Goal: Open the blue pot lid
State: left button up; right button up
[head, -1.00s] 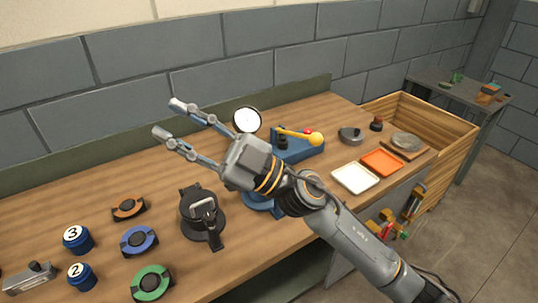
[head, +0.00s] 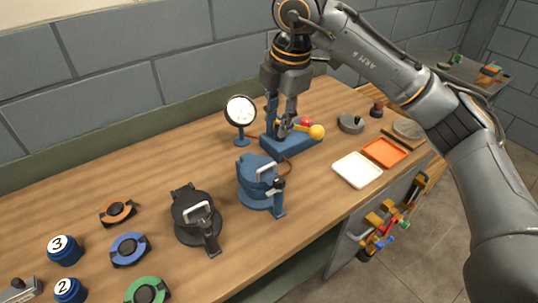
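The blue pot (head: 256,196) stands on the workbench near the middle. Its blue lid (head: 252,165) with a light grey handle sits on top, and a dark clamp lever (head: 279,190) is at its front right. Behind it is a blue pump base (head: 293,145) with a yellow lever ending in a yellow ball (head: 317,131), a red knob (head: 306,122) and a round white gauge (head: 240,110). My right gripper (head: 284,128) points down at the pump, beside or around the yellow lever; its fingertips overlap the lever, so its grip is unclear. My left gripper is out of view.
A black pot (head: 196,219) stands left of the blue one. Orange, blue and green round parts and numbered blue jars (head: 63,249) lie further left. White (head: 357,170) and orange (head: 384,152) trays lie right. Bench between the pots and white tray is clear.

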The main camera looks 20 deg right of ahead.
aim_at(269, 165)
jog(key=f+p, duration=0.1)
jog(key=f, duration=0.3)
jog(key=w+f, duration=0.1)
jog(key=f, duration=0.4)
jog(key=w+a+f+p, duration=0.1)
jog(key=f, duration=0.3)
jog(key=shift+w+f+p, duration=0.15)
jog(key=shift+w+p, duration=0.05)
jog(key=shift+p, duration=0.15)
jog(key=shift+c, duration=0.4)
grip_shut()
